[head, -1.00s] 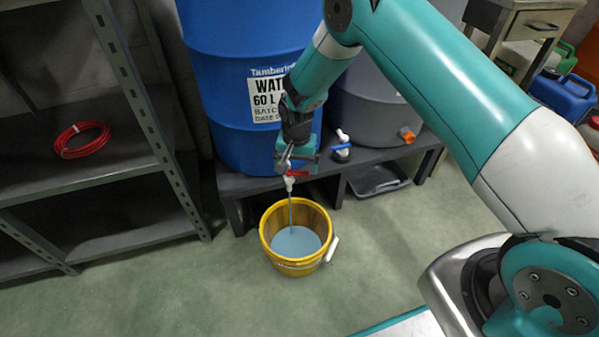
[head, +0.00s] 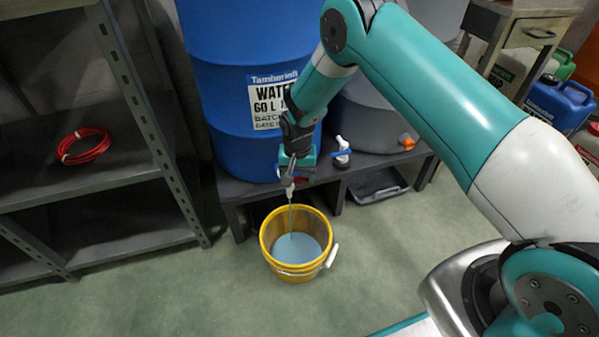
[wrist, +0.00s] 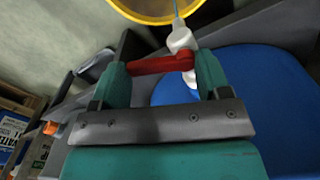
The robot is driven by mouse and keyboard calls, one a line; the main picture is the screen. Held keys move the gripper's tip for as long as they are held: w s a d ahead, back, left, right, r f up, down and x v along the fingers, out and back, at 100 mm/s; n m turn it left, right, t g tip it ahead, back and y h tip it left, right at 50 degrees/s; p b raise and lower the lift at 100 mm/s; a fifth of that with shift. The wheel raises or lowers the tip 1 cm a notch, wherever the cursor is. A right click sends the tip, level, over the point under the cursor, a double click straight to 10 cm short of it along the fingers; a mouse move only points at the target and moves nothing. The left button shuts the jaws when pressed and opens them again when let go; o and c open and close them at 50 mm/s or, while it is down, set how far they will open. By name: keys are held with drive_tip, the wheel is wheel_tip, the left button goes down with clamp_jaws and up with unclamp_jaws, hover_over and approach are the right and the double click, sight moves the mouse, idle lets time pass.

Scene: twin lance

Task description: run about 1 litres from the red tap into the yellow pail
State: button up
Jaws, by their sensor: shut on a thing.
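The red tap (wrist: 160,65) has a red lever handle and a white spout, and it juts from the blue water barrel (head: 235,120). My gripper (head: 290,180) is at the tap, and in the wrist view its fingers (wrist: 160,80) are shut on the red lever. A thin stream runs from the spout down into the yellow pail (head: 328,262). The pail stands upright on the floor below the tap, its handle grip hanging at the right. Pale blue water (head: 297,250) lies inside it. The pail's rim also shows in the wrist view (wrist: 125,10).
A grey tray (head: 377,187) sits below. A dark shelf at left holds a red hose coil (head: 85,145). Floor around the pail is open.

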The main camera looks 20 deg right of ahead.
drive_tip(key=shift+n, duration=0.4)
drive_tip(key=o, duration=0.9)
drive_tip(key=shift+o, duration=0.2)
wheel_tip(320, 180, up, 18)
drive_tip(key=p, duration=0.5)
drive_tip(key=shift+f, duration=0.25)
